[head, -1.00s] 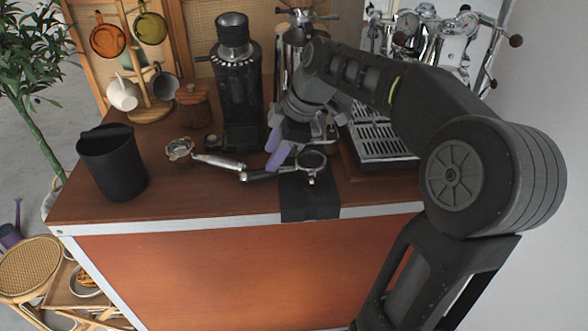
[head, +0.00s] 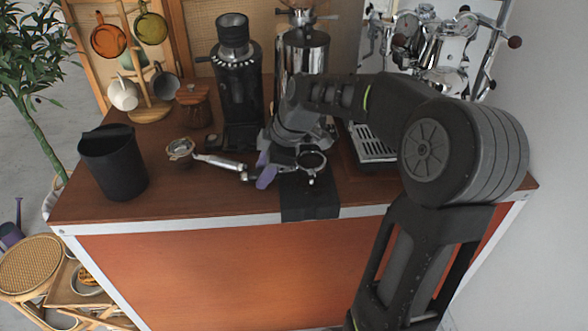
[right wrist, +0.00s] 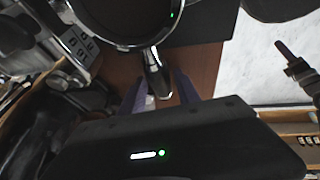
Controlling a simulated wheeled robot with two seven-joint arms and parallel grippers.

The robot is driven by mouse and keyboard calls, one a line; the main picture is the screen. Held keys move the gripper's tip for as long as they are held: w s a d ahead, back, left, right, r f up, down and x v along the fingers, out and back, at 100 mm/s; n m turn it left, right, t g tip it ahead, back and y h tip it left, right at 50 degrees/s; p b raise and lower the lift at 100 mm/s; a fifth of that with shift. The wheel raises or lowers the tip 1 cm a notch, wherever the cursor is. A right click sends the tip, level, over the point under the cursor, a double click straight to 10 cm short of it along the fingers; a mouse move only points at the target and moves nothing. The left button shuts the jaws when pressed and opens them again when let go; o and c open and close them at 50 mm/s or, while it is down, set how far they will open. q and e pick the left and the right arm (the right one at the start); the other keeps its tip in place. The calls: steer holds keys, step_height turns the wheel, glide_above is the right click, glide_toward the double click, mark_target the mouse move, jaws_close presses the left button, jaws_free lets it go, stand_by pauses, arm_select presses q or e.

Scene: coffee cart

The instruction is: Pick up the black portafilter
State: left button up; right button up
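The black portafilter (head: 311,161) lies at the counter's front, its metal ring over a dark mat and its handle pointing left. My right gripper (head: 266,170), with purple fingers, is down at the handle, which it largely hides in the head view. In the right wrist view the portafilter's ring (right wrist: 120,40) fills the top, and its neck runs down between the two purple fingers (right wrist: 158,90). The fingers are apart, with a gap on each side of the neck. My left gripper is not in view.
A black bin (head: 114,165) stands at the counter's left and a black grinder (head: 240,95) behind. The espresso machine's drip tray (head: 370,144) is to the right. The dark mat (head: 309,200) has bare room in front.

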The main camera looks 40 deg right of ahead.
steer(key=shift+c, duration=0.5)
jaws_close()
steer(key=shift+r, duration=0.1)
stand_by(1.2)
